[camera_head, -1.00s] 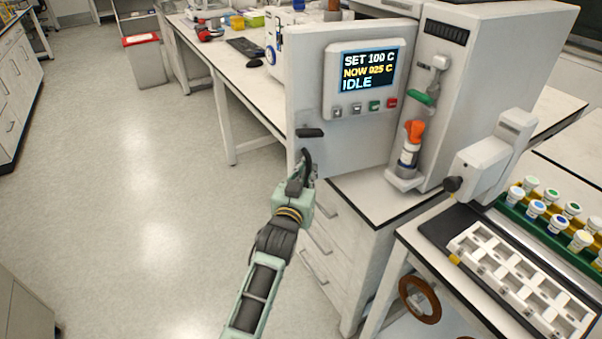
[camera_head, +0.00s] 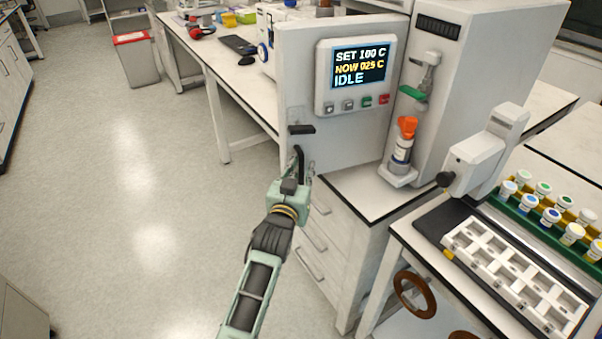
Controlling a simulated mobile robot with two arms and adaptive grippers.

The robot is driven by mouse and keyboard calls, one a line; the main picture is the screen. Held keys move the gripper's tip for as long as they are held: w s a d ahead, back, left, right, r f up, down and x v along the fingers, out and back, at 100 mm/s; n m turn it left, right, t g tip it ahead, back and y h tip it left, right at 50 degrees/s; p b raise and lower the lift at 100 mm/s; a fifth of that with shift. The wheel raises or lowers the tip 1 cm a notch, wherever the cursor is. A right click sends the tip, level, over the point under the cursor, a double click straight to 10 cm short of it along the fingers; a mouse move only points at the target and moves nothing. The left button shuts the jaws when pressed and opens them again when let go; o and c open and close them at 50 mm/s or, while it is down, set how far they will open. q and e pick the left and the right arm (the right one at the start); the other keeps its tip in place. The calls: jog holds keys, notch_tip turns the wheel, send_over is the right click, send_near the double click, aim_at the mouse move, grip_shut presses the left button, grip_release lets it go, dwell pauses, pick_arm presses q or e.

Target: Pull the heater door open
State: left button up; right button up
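The heater door (camera_head: 360,136) is a white upright panel with a lit display (camera_head: 361,66) reading SET 100 C, NOW 025 C, IDLE, and a row of buttons below it. Its short black handle (camera_head: 302,129) is near the lower left edge. My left gripper (camera_head: 304,163) is just below the handle, in front of the door's lower left corner. Its fingers look parted, with nothing between them, and a small gap shows between them and the handle. I cannot tell whether the door stands ajar. My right gripper is not in view.
A bottle with an orange cap (camera_head: 402,150) stands on a small shelf of the white unit right of the door. A drawer cabinet (camera_head: 322,240) is below. A white rack (camera_head: 515,275) and several capped vials are at the right.

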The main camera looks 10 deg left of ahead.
pick_arm(q)
jog(key=s, duration=1.2)
jog(key=shift+a+r, duration=0.1)
jog(key=shift+a, duration=0.05)
jog(key=s+d+f+m+g, duration=0.1)
jog(key=s+f+g, duration=0.25)
jog(key=f, duration=0.85)
jog(key=s+f+g+h, duration=0.15)
jog(key=s+f, duration=0.25)
jog(key=f, duration=0.8)
jog(key=s+d+f+m+g+y, duration=0.1)
jog(key=s+f+g, duration=0.25)
jog(key=f, duration=0.85)
jog(key=s+a+f+g, duration=0.2)
jog(key=s+f, duration=0.6)
jog(key=s, duration=0.2)
jog(key=s+a+f+g, duration=0.2)
jog(key=s+f, duration=0.6)
jog(key=s, duration=0.2)
jog(key=s+a+f+g, duration=0.2)
jog(key=s+f, duration=0.1)
jog(key=s, duration=0.6)
jog(key=s+a+f+g, duration=0.2)
jog(key=s+a+f, duration=0.1)
jog(key=s, duration=0.6)
jog(key=shift+s+a+f+y, duration=0.25)
jog(key=shift+s+a+y, duration=0.1)
jog(key=shift+s+y, duration=0.1)
